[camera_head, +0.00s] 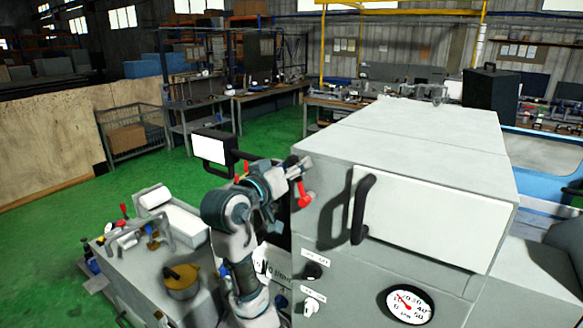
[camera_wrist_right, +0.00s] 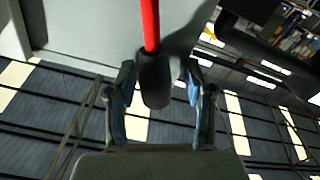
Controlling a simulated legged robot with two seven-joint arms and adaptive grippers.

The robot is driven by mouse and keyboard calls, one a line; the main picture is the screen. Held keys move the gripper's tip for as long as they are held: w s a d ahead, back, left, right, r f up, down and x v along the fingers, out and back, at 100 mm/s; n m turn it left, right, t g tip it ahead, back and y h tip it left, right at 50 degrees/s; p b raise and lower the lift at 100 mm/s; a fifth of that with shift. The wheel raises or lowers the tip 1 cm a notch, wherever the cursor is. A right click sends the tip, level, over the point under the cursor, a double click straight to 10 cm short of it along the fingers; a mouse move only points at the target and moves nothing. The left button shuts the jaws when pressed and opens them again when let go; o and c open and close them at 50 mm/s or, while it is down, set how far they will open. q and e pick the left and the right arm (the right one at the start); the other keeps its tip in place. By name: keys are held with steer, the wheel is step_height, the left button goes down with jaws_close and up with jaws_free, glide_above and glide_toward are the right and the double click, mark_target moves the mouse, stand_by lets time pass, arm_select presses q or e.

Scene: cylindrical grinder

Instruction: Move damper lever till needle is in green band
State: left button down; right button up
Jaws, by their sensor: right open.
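A red lever (camera_head: 305,198) shows at the left edge of the grey machine cabinet. In the right wrist view a red rod (camera_wrist_right: 150,25) ends in a dark grey knob (camera_wrist_right: 155,82). My right gripper (camera_head: 299,168) is by the cabinet's left edge, close to the red lever. In the right wrist view its fingers (camera_wrist_right: 160,78) are open, one on each side of the knob, with gaps to it. A round gauge (camera_head: 405,304) sits low on the cabinet front. Its red needle points up and left; I cannot make out a green band. My left gripper is not in view.
A black door handle (camera_head: 362,209) sticks out of the cabinet front. Knobs (camera_head: 312,271) sit below it. A screen (camera_head: 211,148) stands behind my right arm. A bench with a brass-coloured pot (camera_head: 182,283) is at the lower left. Green floor behind is open.

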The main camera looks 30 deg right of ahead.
steer(key=v, duration=1.2)
steer(key=shift+f, duration=0.1)
steer(key=shift+a, duration=0.1)
stand_by(0.7)
